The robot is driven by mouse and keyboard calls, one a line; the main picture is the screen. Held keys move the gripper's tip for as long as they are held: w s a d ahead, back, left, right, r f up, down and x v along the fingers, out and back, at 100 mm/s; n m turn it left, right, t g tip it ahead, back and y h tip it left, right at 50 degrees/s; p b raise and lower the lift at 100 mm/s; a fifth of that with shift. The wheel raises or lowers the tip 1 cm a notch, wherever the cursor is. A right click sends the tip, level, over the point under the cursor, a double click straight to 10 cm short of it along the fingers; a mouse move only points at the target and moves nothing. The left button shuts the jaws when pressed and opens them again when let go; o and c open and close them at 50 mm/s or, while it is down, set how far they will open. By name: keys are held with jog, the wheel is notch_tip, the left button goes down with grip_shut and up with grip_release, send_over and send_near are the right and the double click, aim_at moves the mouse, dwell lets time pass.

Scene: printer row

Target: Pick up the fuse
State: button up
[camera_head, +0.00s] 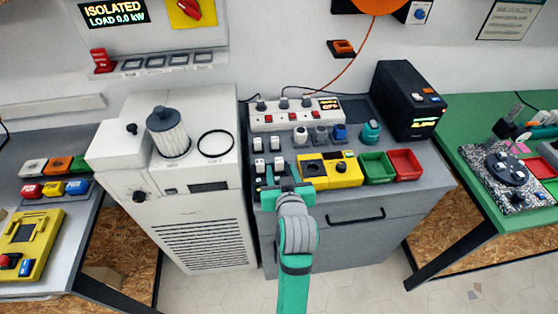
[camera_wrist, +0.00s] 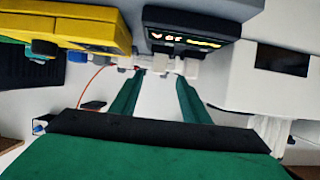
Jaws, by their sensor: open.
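No piece carries a readable fuse label, so I cannot tell for certain which one is the fuse. Small white blocks (camera_head: 277,143) stand in a group on the grey cabinet top, beyond my gripper. My gripper (camera_head: 284,188) is over the cabinet's front left edge, low by the black display block. In the wrist view my gripper (camera_wrist: 160,76) has its two green fingers apart with nothing held between them. Small white pieces (camera_wrist: 190,68) show beyond the fingertips in that view. I cannot tell whether the fingers touch any of them.
A yellow box (camera_head: 345,172), a green tray (camera_head: 378,167) and a red tray (camera_head: 405,164) stand right of my gripper. A power strip (camera_head: 295,115) and black unit (camera_head: 408,100) are behind. The white printer (camera_head: 190,190) stands left. A red piece (camera_head: 102,58) sits by the wall slots.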

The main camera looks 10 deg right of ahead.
aim_at(280, 164)
jog(key=shift+x, duration=0.8)
jog(key=shift+w+a+f, duration=0.15)
jog(key=shift+w+f, duration=0.1)
jog(key=shift+w, duration=0.1)
jog(key=shift+d+x, duration=0.15)
jog(key=shift+x, duration=1.05)
jog(key=shift+d+x, duration=0.15)
jog(key=shift+x, duration=1.05)
jog(key=shift+f, duration=0.15)
jog(key=shift+c, duration=0.3)
